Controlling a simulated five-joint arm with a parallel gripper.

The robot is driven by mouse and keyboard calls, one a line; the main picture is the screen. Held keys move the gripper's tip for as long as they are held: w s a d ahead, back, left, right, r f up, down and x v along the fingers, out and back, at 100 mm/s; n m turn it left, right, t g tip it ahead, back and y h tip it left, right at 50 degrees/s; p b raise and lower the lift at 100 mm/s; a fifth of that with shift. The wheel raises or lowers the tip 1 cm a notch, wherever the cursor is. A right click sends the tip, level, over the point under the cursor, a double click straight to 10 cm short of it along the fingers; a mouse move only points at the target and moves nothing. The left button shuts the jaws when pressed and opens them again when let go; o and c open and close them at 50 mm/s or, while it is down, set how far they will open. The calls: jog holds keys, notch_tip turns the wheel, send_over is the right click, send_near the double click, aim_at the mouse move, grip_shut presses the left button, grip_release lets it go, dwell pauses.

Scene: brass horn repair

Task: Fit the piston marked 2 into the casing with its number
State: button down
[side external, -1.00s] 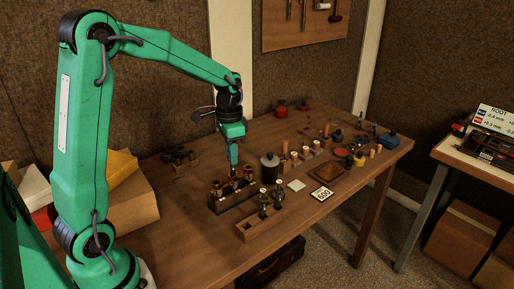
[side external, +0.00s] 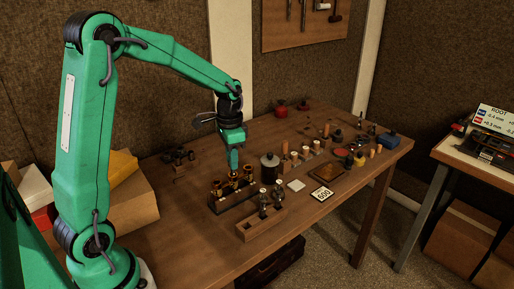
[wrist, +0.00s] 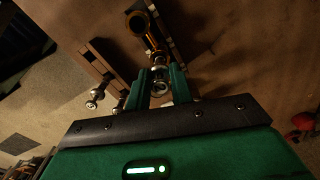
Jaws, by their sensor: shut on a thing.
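My gripper (side external: 233,168) is shut on a piston, low over the middle of the casing block. In the wrist view a silvery round part of the held piston (wrist: 160,84) shows between the two fingers. The dark casing block (side external: 236,200) carries brass casings in a row; one brass casing (wrist: 139,22) shows past the fingers in the wrist view. The piston's lower end is at or in the middle casing; how deep, I cannot tell. Two other pistons, one nearer (side external: 263,200) and one behind (side external: 278,191), stand in a wooden tray (side external: 250,235). No number marks are readable.
A dark grey jar (side external: 269,168) stands close right of the casing block. Several small parts crowd the table's far right. The table's front left is clear.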

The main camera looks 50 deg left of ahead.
jog(key=shift+f, duration=0.55)
dwell(0.4)
jog(key=c, duration=0.8)
grip_release()
jog(key=shift+c, duration=0.2)
jog(key=shift+r, duration=0.15)
jog(key=shift+r, duration=3.35)
